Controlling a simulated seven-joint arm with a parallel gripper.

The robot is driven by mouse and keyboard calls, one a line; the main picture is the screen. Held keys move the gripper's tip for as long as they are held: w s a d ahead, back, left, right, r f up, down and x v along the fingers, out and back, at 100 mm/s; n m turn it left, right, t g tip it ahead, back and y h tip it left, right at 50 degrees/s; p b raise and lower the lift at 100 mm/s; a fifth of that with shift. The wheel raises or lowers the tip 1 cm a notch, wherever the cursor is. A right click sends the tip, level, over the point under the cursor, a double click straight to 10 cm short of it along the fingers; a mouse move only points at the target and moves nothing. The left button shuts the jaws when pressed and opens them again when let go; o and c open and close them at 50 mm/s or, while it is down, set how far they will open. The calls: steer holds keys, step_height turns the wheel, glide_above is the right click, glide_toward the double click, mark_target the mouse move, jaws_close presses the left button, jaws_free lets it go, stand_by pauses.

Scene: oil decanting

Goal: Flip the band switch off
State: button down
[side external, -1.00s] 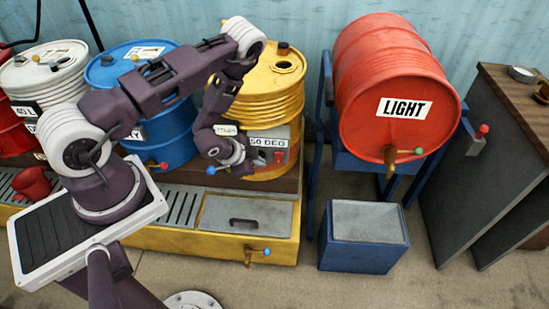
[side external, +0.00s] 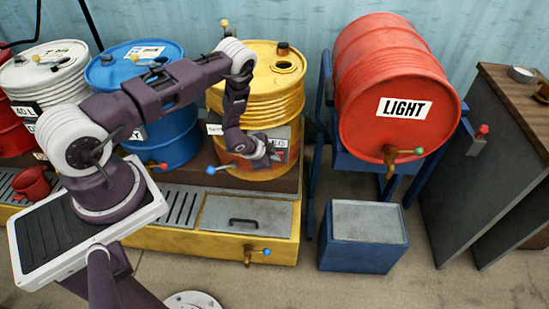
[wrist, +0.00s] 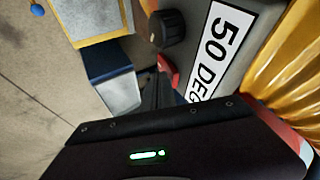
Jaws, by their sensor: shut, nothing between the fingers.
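The yellow drum (side external: 262,95) carries a grey control box with a "50 DEG" label (wrist: 222,50) and a black knob (wrist: 167,28). The red band switch (wrist: 168,73) shows only in part beside my fingers in the wrist view; its position, on or off, cannot be read. My gripper (side external: 275,156) is shut and empty at the front of the box, covering part of the label and switch in the side view. In the wrist view my fingers (wrist: 158,88) are close to the switch; I cannot tell whether they touch it.
A yellow drip tray (side external: 245,213) with a lidded section lies below the drum. A tap with a blue ball handle (side external: 211,170) sticks out left of my gripper. A blue drum (side external: 170,130) stands left. A red "LIGHT" drum (side external: 385,75) and a blue box (side external: 362,255) stand right.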

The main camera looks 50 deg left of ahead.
steer(key=shift+w+a+r+g+h, duration=0.1)
steer(key=shift+w+a+g+h, duration=0.05)
steer(key=shift+w+g+h, duration=0.15)
stand_by(0.4)
steer(key=shift+r, duration=0.8)
steer(key=shift+s, duration=0.1)
